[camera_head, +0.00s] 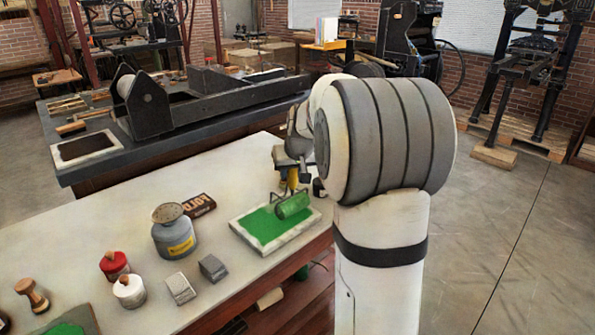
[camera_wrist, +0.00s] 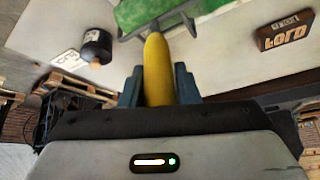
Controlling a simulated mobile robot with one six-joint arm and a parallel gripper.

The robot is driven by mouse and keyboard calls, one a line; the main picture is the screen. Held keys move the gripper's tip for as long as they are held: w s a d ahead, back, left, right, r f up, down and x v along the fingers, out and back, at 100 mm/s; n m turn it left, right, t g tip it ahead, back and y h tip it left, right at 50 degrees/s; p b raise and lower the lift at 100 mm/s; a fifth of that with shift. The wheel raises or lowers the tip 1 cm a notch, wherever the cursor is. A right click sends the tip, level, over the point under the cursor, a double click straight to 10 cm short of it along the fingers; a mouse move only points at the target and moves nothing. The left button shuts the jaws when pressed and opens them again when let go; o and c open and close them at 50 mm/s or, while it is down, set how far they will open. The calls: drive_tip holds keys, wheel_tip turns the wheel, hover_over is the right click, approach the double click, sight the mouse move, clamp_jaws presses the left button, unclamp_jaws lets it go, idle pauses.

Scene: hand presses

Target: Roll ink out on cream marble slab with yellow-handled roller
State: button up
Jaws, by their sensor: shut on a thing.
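The cream marble slab (camera_head: 243,234) lies on the pale table and has a patch of green ink (camera_head: 262,228) on it. The yellow-handled roller has a green, ink-covered drum (camera_head: 293,205), which sits over the right part of the slab; I cannot tell if it touches the ink. My gripper (camera_wrist: 160,88) is shut on the roller's yellow handle (camera_wrist: 157,65). In the wrist view the green drum (camera_wrist: 165,12) and its metal frame show at the top edge. In the head view my arm hides part of the gripper.
A black bottle (camera_wrist: 95,47) is near the gripper. The table's right edge is close.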

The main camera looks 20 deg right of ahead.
drive_tip(key=shift+w+a+p, duration=1.3)
drive_tip(key=shift+w+p, duration=0.25)
drive_tip(key=shift+w, duration=2.05)
drive_tip(key=s+d+b, duration=0.4)
drive_tip(key=s+b, duration=0.1)
drive_tip(key=s, duration=0.6)
drive_tip(key=shift+b, duration=0.3)
drive_tip(key=shift+r+p, duration=1.45)
drive_tip(key=shift+r, duration=0.55)
